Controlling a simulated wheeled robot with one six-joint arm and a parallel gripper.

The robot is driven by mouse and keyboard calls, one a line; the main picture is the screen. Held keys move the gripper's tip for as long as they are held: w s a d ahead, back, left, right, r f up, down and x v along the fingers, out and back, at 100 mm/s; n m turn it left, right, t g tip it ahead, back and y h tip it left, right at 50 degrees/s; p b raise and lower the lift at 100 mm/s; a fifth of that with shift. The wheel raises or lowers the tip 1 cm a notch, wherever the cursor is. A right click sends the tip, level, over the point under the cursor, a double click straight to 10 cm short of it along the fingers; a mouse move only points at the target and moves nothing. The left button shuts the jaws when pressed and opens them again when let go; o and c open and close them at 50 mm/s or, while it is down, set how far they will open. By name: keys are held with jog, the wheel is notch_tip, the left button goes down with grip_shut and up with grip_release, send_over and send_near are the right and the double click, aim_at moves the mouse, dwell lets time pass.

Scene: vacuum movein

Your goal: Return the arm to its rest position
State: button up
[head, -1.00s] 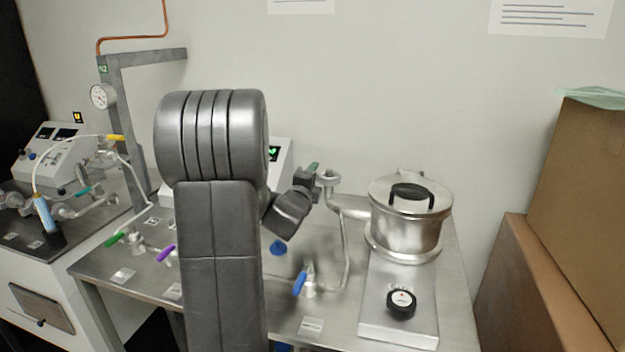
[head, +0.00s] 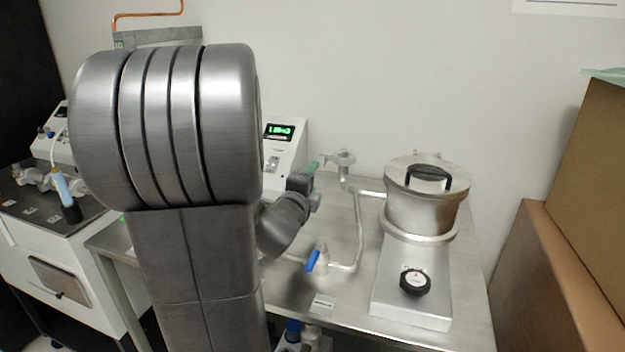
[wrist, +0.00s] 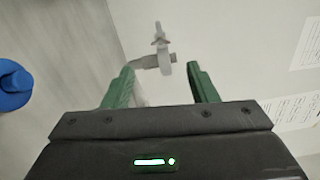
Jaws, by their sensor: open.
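My gripper shows in the wrist view (wrist: 162,86) with its two green fingers apart and nothing between them. A grey metal pipe fitting (wrist: 160,58) appears beyond the fingertips, apart from them as far as I can tell. In the head view one green finger of my gripper (head: 312,168) shows just left of the pipe's top flange (head: 342,158). My large grey arm fills the left-centre of the head view and hides much of the bench behind it.
A steel pot with a black-handled lid (head: 427,205) stands on the bench (head: 345,300), with a black knob (head: 415,282) before it. A blue valve handle (head: 313,260) is on the piping. A lit display unit (head: 285,150) stands behind. Cardboard boxes (head: 590,190) stand right.

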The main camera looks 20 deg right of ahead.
aim_at(327, 158)
jog(key=shift+w+d, duration=0.1)
jog(key=p+x, duration=0.1)
jog(key=x, duration=1.2)
jog(key=shift+w+d+p, duration=0.2)
jog(key=shift+w+p, duration=0.05)
jog(key=shift+p, duration=0.05)
